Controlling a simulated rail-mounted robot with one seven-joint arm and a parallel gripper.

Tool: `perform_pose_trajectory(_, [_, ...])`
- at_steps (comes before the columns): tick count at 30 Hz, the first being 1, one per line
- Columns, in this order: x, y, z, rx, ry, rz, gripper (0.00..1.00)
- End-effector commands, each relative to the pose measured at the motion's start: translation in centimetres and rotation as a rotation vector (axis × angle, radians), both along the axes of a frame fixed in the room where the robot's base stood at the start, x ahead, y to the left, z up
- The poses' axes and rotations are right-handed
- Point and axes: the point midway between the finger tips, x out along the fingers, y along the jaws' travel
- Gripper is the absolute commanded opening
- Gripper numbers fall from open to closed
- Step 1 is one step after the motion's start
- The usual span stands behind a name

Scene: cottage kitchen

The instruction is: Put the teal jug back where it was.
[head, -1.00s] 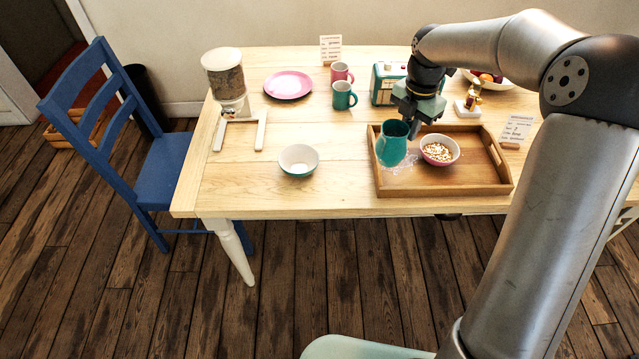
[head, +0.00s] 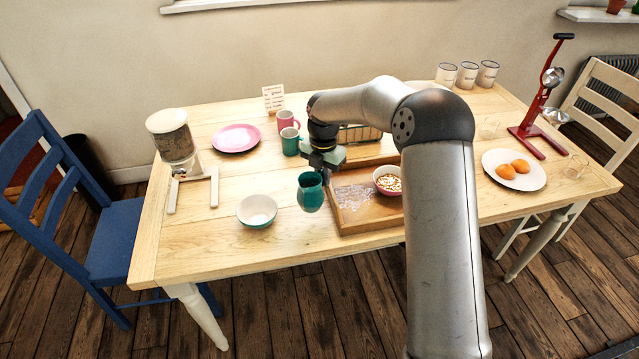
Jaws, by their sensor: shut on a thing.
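The teal jug (head: 311,194) is held by my gripper (head: 326,172) at the left edge of the wooden tray (head: 372,226). My gripper is shut on the jug's right side, and the fingertips are partly hidden. On the tray a pale patterned patch (head: 354,196) shows, with a bowl of cereal (head: 387,181) to its right.
A white and teal bowl (head: 257,211) stands left of the jug. Behind are a teal mug (head: 290,141), a pink mug (head: 287,121), a pink plate (head: 237,138) and a card (head: 273,98). A cereal dispenser (head: 172,140) stands at left. Bare tabletop lies between bowl and tray.

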Motion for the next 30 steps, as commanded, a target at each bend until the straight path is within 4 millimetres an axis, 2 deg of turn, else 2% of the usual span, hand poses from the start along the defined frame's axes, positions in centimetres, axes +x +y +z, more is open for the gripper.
perform_pose_trajectory(3, [1.0,0.5,-1.1,0.001,-0.001,0.001,0.00])
perform_pose_trajectory(10, [1.9,0.7,-2.3,0.000,-0.001,0.001,0.00])
perform_pose_trajectory(17, [1.8,0.8,-5.2,0.000,0.000,0.001,0.00])
perform_pose_trajectory(29, [1.8,0.7,-5.8,0.000,-0.001,0.001,0.00])
perform_pose_trajectory(30, [1.8,0.7,-5.7,0.000,-0.001,0.001,0.20])
